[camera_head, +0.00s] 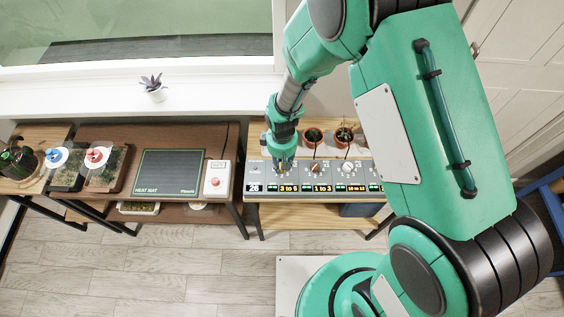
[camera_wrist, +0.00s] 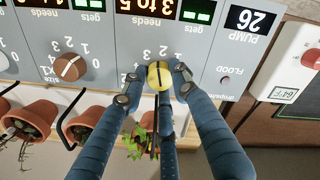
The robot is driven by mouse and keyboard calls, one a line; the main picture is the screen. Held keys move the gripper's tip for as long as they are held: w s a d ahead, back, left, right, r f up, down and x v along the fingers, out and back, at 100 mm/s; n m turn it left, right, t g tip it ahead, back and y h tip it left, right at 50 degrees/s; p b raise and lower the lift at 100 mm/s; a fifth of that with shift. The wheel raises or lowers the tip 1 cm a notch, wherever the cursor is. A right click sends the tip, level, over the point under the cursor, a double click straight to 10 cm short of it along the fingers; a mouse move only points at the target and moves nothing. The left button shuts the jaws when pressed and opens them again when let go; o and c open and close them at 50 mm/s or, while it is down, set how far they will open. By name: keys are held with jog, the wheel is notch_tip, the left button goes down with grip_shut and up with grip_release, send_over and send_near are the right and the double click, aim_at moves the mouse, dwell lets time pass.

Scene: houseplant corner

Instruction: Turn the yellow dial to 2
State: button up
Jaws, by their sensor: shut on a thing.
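A dark line runs across the dial's face, roughly up and down in that picture. Scale figures show beside the dial; the fingers hide part of the scale, so I cannot tell its exact setting. In the head view my gripper (camera_head: 284,163) is at the panel's left part and hides the dial.
An orange-brown dial (camera_wrist: 70,67) sits beside the yellow one. A white dial (camera_head: 348,165) is further right. Potted plants (camera_head: 313,136) stand behind the panel. A heat mat (camera_head: 170,171) and a white-and-red controller (camera_head: 217,179) lie to the left.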

jog(key=shift+m, duration=1.3)
jog(key=shift+p, duration=0.3)
jog(key=o, duration=1.2)
jog(key=shift+c, duration=0.2)
jog(key=shift+r, duration=0.1)
notch_tip(320, 180, up, 12)
